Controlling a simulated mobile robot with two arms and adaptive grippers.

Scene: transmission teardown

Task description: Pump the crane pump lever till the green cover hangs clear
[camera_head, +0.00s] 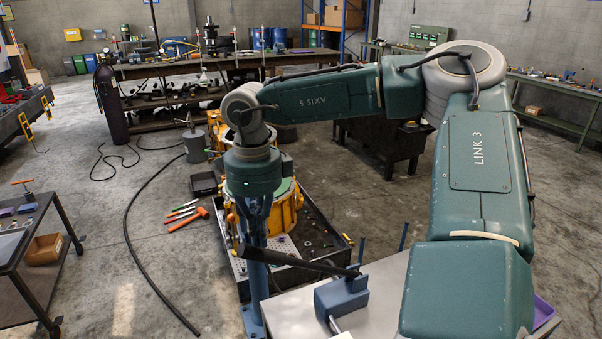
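My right arm reaches in from the right, and its wrist points down over the work area. My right gripper (252,224) is below the wrist, near the raised end of the black pump lever (300,261). Its fingers blend with the blue post (257,290), so I cannot tell whether they are open, shut or touching the lever. The lever slants down right to a blue pump block (341,298). A green edge, seemingly the green cover (284,188), shows at the top of the yellow housing (285,215). My wrist hides much of it, so any gap is unclear. My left gripper is out of view.
A dark tray (318,215) with small parts surrounds the housing. Orange- and green-handled tools (187,219) lie on the floor to its left. A dark cart (38,262) stands at left, and a grey table (384,290) at front. A black hose (136,255) crosses open floor.

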